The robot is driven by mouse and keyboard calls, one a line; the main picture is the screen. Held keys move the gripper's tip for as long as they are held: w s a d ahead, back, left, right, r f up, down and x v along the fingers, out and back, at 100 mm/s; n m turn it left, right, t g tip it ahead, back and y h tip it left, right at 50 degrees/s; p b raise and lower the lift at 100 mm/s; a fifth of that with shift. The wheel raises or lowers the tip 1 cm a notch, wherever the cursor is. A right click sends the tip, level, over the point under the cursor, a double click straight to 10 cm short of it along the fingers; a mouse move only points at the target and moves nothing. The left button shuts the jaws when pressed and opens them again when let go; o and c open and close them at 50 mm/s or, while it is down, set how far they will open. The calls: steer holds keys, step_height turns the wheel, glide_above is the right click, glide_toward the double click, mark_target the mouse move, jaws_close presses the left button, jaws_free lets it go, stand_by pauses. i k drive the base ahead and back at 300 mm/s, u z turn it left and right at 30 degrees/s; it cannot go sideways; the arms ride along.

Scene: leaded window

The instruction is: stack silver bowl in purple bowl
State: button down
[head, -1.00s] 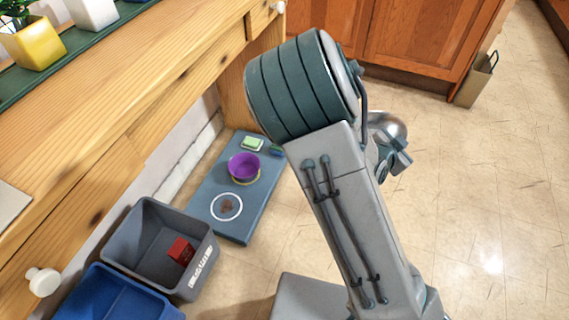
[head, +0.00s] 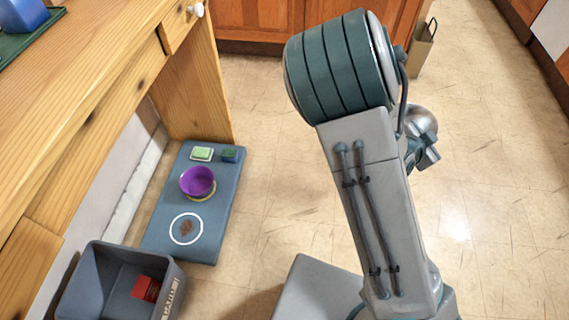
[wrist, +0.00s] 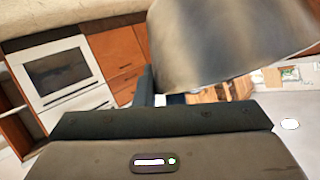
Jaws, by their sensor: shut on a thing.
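The purple bowl (head: 198,181) sits upright on a blue-grey mat (head: 153,240) on the floor, left of my arm in the head view. The silver bowl (head: 422,121) shows partly behind my arm, and its blurred metal side fills the upper right of the wrist view (wrist: 230,40). My gripper (head: 424,152) is shut on the silver bowl and holds it off to the right of the purple bowl, apart from it. My arm hides part of the silver bowl, and the grip itself is only partly visible.
The mat also bears a green-and-white block (head: 201,153), a dark green item (head: 230,155) and a white ring (head: 186,229). A grey bin (head: 90,290) with a red box (head: 146,288) stands in front. A wooden desk (head: 100,80) borders the left. Open floor lies right.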

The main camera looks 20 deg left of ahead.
mark_target(200, 186)
steer(key=i, duration=3)
steer(key=u, duration=4.1)
steer(key=i, duration=1)
steer(key=z, duration=0.05)
